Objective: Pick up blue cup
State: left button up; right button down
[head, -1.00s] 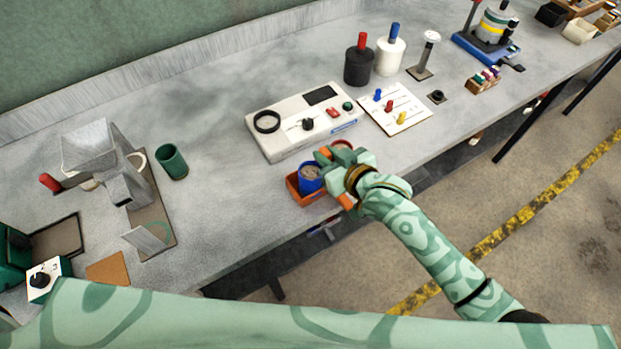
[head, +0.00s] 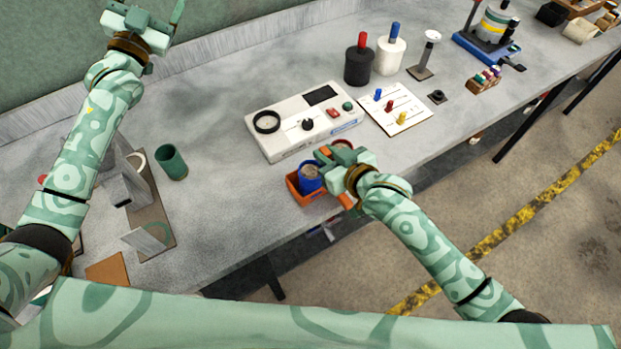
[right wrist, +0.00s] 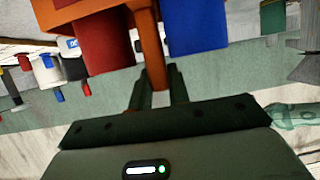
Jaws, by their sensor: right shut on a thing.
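The blue cup (head: 309,181) stands in an orange carrier (head: 303,199) near the bench's front edge, with greyish contents at its top. It also shows in the right wrist view (right wrist: 196,24), beside a red cup (right wrist: 103,40). My right gripper (right wrist: 158,88) is shut on the orange upright part (right wrist: 152,52) of the carrier, between the two cups and not around the blue cup. In the head view this gripper (head: 338,168) hides much of the carrier and red cup. My left gripper (head: 147,10) is open and empty, high at the upper left, far from the cup.
A white control box (head: 290,132) lies just behind the carrier. A green cup (head: 172,162) and a grey metal stand (head: 150,240) are to the left. Black (head: 358,65) and white (head: 389,55) bottles stand behind. The bench between green cup and carrier is clear.

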pick_arm(q)
jog(key=s+d+f+n+h, duration=0.1)
jog(key=s+d+f, duration=0.2)
jog(key=d+f, duration=0.35)
jog(key=s+d+f+h, duration=0.1)
jog(key=s+d+f, duration=0.35)
jog(key=f, duration=0.35)
jog(key=n+g+y, duration=0.4)
jog(key=n, duration=0.2)
send_near(308, 183)
pick_arm(e)
jog(key=shift+s, duration=0.1)
pick_arm(q)
jog(key=w, duration=0.5)
jog(key=shift+w+d, duration=0.15)
jog(key=shift+d, duration=0.25)
jog(key=w, duration=0.6)
jog(key=shift+d, duration=0.3)
jog(key=c, duration=1.3)
jog(key=shift+o, duration=0.2)
jog(key=shift+r, duration=0.1)
